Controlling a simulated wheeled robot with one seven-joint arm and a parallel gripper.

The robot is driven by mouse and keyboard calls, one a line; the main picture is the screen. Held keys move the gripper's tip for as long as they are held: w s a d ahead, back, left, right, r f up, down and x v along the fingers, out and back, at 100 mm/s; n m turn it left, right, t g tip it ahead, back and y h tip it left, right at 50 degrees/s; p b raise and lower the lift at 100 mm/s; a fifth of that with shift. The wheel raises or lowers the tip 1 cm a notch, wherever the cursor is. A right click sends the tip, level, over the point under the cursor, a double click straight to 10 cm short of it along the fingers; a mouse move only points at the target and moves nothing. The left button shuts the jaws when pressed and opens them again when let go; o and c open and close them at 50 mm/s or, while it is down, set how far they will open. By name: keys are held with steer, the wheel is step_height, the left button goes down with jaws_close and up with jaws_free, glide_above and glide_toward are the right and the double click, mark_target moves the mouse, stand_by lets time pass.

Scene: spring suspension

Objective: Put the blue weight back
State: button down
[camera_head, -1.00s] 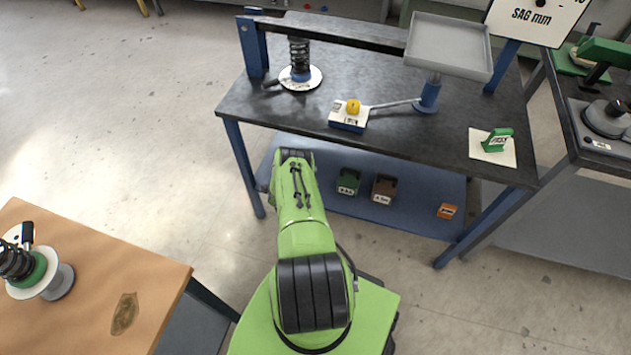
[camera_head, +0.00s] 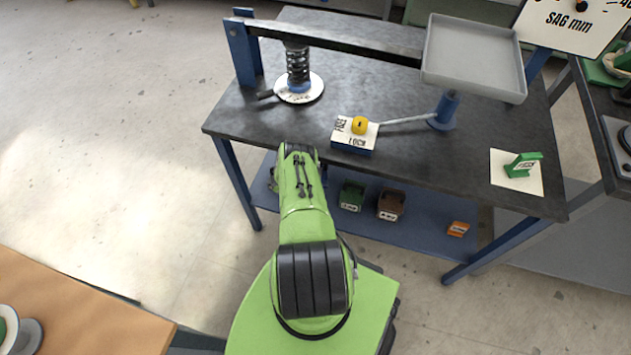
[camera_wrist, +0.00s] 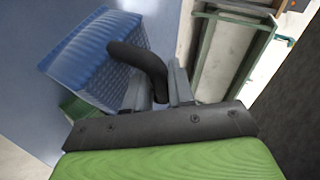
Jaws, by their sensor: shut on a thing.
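The blue weight (camera_wrist: 92,55), a ribbed block with a black curved handle (camera_wrist: 140,62), is at the upper left of the wrist view. My gripper (camera_wrist: 158,88) is shut on the handle, with a finger on each side. The block appears tilted in that picture. I cannot tell whether it touches the shelf. In the head view my green arm reaches to the front edge of the dark bench and hides the gripper and most or all of the weight. The blue lower shelf (camera_head: 415,227) holds a green weight (camera_head: 351,197), a brown weight (camera_head: 390,204) and an orange weight (camera_head: 458,229).
The dark bench top (camera_head: 420,165) overhangs the shelf. On it stand a spring (camera_head: 298,66) on a white disc, a lock box (camera_head: 354,141) with a yellow knob, a raised grey tray (camera_head: 470,55) and a green piece (camera_head: 523,166) on paper. A wooden table (camera_head: 80,310) is at lower left.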

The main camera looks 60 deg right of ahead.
steer(key=shift+w+d+f+b, duration=0.1)
steer(key=shift+f+b, duration=2.3)
steer(key=shift+b, duration=0.1)
steer(key=shift+d+f+b, duration=0.1)
steer(key=shift+f+b, duration=2.3)
steer(key=shift+b, duration=0.05)
steer(key=shift+r, duration=0.1)
steer(key=c, duration=1.4)
jaws_free()
steer(key=shift+a+f, duration=0.2)
steer(key=shift+f, duration=0.1)
steer(key=o, duration=0.4)
steer(key=shift+o, duration=0.2)
steer(key=shift+a+r, duration=0.1)
steer(key=p+v, duration=0.9)
steer(key=v, duration=0.3)
